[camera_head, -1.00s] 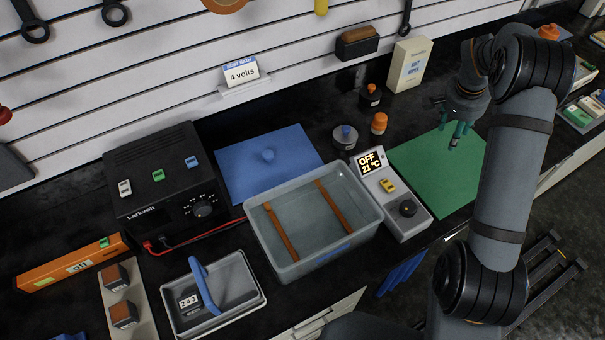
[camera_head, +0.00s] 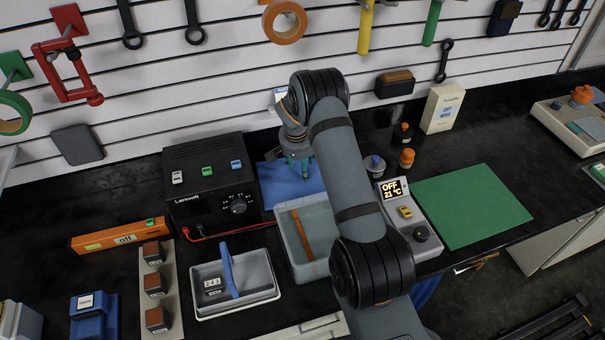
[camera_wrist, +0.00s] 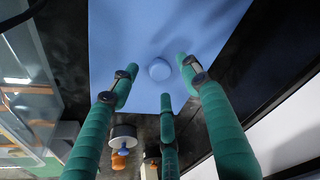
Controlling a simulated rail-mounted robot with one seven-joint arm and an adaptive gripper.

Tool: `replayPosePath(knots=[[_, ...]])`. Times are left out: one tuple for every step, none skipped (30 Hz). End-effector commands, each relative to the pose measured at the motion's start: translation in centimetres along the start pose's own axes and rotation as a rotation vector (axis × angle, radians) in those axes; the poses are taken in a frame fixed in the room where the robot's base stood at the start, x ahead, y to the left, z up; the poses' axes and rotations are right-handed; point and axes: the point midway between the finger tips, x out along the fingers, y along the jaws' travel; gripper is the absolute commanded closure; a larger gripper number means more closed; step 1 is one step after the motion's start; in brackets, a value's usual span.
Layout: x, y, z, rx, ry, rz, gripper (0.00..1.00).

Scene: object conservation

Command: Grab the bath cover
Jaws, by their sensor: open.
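The bath cover is a flat blue sheet (camera_head: 282,190) with a round knob, lying on the black bench behind the water bath. In the wrist view the cover (camera_wrist: 115,35) fills the upper middle, and its blue knob (camera_wrist: 160,69) shows between my fingers. My gripper (camera_head: 303,168) is over the cover, with its green fingers pointing down. In the wrist view my gripper (camera_wrist: 160,78) is open, its fingers spread around the knob's position and empty. I cannot tell how high the fingertips are above the knob. In the head view my arm hides the knob.
The clear water bath (camera_head: 288,245) is in front of the cover, partly hidden by my arm. A black power supply (camera_head: 205,185) stands close on the left. Two small bottles, one orange-capped (camera_head: 406,158), stand to the right. The green mat (camera_head: 470,205) is clear.

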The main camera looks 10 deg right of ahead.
Motion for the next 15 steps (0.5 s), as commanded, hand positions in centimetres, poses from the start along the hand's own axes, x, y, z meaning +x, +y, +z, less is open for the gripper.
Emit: replayPosePath(knots=[[0.4, 0.1, 0.0, -0.001, -0.003, 0.002, 0.53], [0.8, 0.0, 0.0, 0.000, -0.002, 0.002, 0.53], [1.2, 0.0, 0.0, 0.000, -0.002, 0.001, 0.53], [1.5, 0.0, -0.1, 0.000, 0.000, 0.001, 0.53], [1.7, 0.0, -0.1, -0.001, 0.000, 0.001, 0.53], [2.0, 0.0, 0.0, -0.001, 0.000, 0.000, 0.53], [2.1, 0.0, -0.1, -0.001, 0.000, 0.000, 0.53], [2.2, 0.0, -0.1, -0.001, 0.001, 0.000, 0.53], [2.2, 0.0, -0.1, -0.001, 0.001, 0.000, 0.53], [2.3, 0.0, 0.0, -0.001, 0.001, 0.000, 0.53], [2.3, 0.0, 0.0, -0.001, 0.001, 0.000, 0.53], [2.3, 0.0, 0.0, -0.001, 0.001, 0.000, 0.53], [2.3, 0.0, 0.0, -0.001, 0.001, 0.000, 0.53], [2.3, 0.0, 0.0, -0.001, 0.001, 0.000, 0.53], [2.3, 0.0, 0.0, -0.001, 0.001, 0.000, 0.55]])
